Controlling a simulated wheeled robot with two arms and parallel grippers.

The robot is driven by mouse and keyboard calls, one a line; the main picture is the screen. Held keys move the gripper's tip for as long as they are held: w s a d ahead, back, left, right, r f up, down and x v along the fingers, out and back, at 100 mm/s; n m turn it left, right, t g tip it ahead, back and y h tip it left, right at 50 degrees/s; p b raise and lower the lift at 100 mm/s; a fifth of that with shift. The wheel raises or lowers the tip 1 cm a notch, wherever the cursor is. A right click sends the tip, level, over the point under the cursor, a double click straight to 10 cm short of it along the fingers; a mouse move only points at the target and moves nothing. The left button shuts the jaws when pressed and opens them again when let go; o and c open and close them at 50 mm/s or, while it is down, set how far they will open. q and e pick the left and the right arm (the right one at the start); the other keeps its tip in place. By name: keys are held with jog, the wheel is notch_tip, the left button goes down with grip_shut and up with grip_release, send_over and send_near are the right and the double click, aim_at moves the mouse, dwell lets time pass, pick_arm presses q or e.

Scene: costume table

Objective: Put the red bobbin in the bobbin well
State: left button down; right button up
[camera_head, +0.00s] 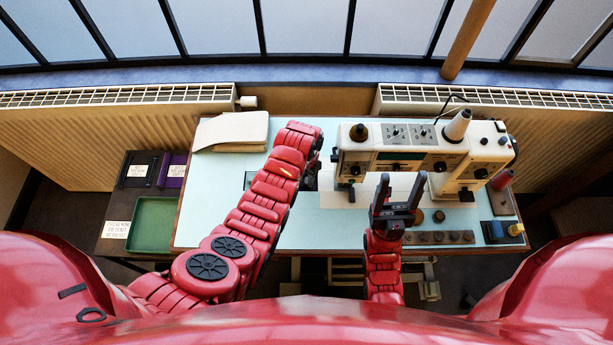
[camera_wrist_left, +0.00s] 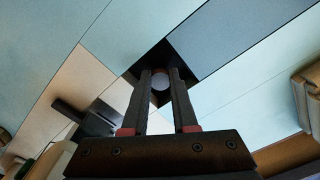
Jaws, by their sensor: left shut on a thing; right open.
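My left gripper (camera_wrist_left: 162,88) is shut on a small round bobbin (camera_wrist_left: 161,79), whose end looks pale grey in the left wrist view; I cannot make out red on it. A black, square-cornered opening (camera_wrist_left: 149,64), likely the bobbin well, lies beneath the fingertips; I cannot tell how high the bobbin is above it. In the head view a dark edge of this opening (camera_head: 249,181) shows left of my left arm, which hides most of it and the held bobbin. My right gripper (camera_head: 401,190) is open and empty in front of the sewing machine (camera_head: 400,137).
A rack (camera_head: 425,237) with several brown discs lies at the table's front edge. A red thread cone (camera_head: 501,180) stands at the right. Folded cloth (camera_head: 232,130) lies at the back left. A green tray (camera_head: 153,224) stands on the left side table.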

pick_arm(q)
jog(key=shift+s+f, duration=0.15)
jog(key=shift+f, duration=0.25)
dwell(0.4)
jog(key=c, duration=0.6)
grip_release()
jog(key=shift+a+r, duration=0.1)
